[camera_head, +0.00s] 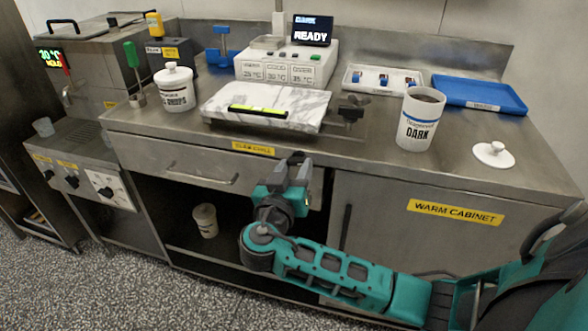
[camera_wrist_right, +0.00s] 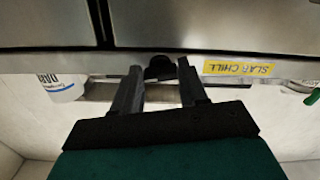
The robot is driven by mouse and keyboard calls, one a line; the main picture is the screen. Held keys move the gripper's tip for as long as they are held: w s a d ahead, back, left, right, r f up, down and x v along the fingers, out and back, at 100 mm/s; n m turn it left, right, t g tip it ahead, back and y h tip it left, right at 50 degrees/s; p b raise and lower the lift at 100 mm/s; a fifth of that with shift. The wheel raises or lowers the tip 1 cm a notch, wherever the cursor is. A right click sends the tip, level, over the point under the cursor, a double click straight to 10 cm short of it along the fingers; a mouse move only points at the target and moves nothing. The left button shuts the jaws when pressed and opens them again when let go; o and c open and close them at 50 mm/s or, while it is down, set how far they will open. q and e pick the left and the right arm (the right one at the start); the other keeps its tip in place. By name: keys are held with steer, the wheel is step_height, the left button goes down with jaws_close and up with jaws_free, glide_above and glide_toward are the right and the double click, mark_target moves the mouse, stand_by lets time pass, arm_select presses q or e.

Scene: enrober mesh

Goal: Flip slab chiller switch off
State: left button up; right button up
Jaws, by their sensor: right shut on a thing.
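The slab chiller switch is a small black knob (camera_wrist_right: 158,68) on the counter's front edge, beside the yellow SLAB CHILL label (camera_wrist_right: 238,69). My right gripper (camera_wrist_right: 158,76) has one finger on each side of the knob and is shut on it. In the head view my right gripper (camera_head: 298,166) reaches up to the counter edge, right of the same yellow label (camera_head: 254,148), and hides the switch. I cannot tell which way the switch is set. The marble slab (camera_head: 225,101) lies on the counter above. My left gripper is not in view.
A white tempering unit (camera_head: 285,70) with a READY display stands behind the slab. A DARK tub (camera_head: 418,120), a white lid (camera_head: 493,154) and a blue tray (camera_head: 480,94) are at the right. A drawer (camera_head: 195,162) and the warm cabinet (camera_head: 390,230) lie below the edge.

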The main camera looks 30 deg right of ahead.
steer(key=n+p, duration=0.1)
steer(key=n, duration=0.1)
steer(key=shift+r+n, duration=0.1)
steer(key=shift+n, duration=0.2)
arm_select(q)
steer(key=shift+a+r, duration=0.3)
arm_select(e)
steer(key=shift+n, duration=0.6)
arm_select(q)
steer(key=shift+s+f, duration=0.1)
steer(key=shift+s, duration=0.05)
arm_select(e)
steer(key=o, duration=1.1)
steer(key=shift+c, duration=0.2)
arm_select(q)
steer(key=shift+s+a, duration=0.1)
arm_select(e)
steer(key=shift+s, duration=0.1)
